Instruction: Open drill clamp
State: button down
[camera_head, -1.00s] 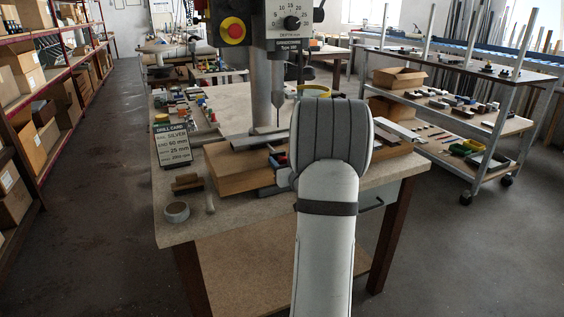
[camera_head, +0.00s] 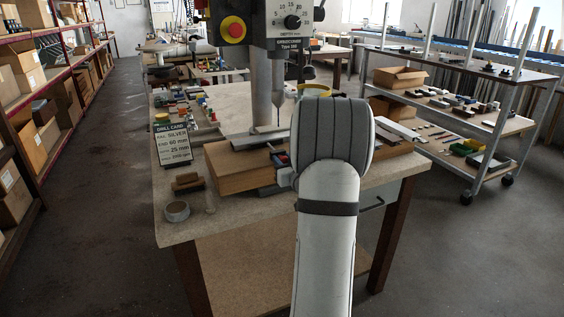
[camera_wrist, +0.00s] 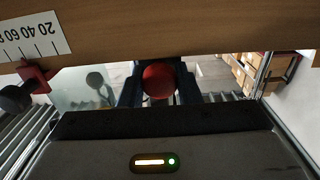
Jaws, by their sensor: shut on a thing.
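In the wrist view my gripper (camera_wrist: 158,72) has a dark blue finger on each side of a round red knob (camera_wrist: 159,81), and it is shut on that knob. I take the knob to be the drill clamp's handle; the rest of the clamp is not clear. A wooden board (camera_wrist: 190,22) crosses the top of the wrist view, close by the knob. In the head view the drill press (camera_head: 287,22) stands over a wooden board (camera_head: 233,168) on the bench. My arm hides most of my gripper and the knob there.
A red stop with a dark knob (camera_wrist: 35,78) sits beside a number scale (camera_wrist: 33,38) on the board. A shelf trolley (camera_head: 470,120) stands at right.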

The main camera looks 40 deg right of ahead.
jog(key=b+v, duration=0.2)
jog(key=v, duration=0.5)
jog(key=shift+s, duration=0.35)
jog(key=shift+f, duration=0.15)
jog(key=c, duration=1.4)
grip_release()
jog(key=shift+s, duration=0.1)
jog(key=shift+c, duration=0.2)
jog(key=shift+o, duration=0.8)
jog(key=shift+s+a, duration=0.1)
jog(key=shift+o, duration=0.9)
